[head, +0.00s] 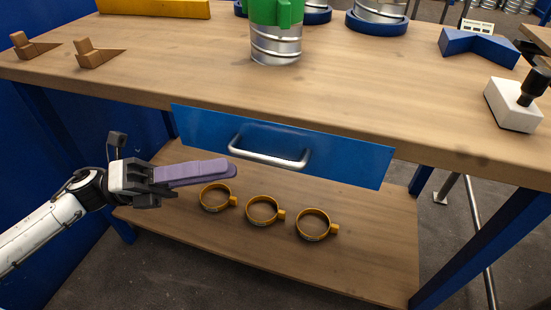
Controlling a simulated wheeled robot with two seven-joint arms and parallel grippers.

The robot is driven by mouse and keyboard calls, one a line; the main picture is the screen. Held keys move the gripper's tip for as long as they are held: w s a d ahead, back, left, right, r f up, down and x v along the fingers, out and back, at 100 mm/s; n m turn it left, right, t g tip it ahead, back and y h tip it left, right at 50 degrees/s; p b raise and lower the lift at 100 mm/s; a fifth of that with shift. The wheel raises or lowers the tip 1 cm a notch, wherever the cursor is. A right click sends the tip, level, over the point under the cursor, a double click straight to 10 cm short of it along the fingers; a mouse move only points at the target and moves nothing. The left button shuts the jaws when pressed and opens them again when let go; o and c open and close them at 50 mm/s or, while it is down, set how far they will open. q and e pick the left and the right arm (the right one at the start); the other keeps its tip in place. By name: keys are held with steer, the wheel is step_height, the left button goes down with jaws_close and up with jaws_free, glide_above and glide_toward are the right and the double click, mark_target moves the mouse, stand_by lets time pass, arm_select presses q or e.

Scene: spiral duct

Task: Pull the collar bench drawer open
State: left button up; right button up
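The drawer front (350,161) is a blue panel under the bench top's front edge. It looks shut, and no inside of the drawer shows. A silver bar handle (268,158) runs across its middle. My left gripper (234,168) has purple fingers pointing right, with the tips close to the handle's left end. The fingers overlap in this view, so I cannot tell whether they are open or shut, or whether they touch the handle. My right gripper is not in view.
Several orange collars, such as this one (264,210), lie on the lower shelf (370,265). On the bench top (330,95) stand a silver duct with a green part (276,40), wooden wedges (98,54), a blue angled block (480,46) and a white block with a black knob (512,106).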

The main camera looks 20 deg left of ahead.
mark_target(272, 156)
arm_select(q)
steer(key=x, duration=0.9)
steer(key=shift+d+r, duration=0.1)
steer(key=shift+d, duration=0.2)
jaws_close()
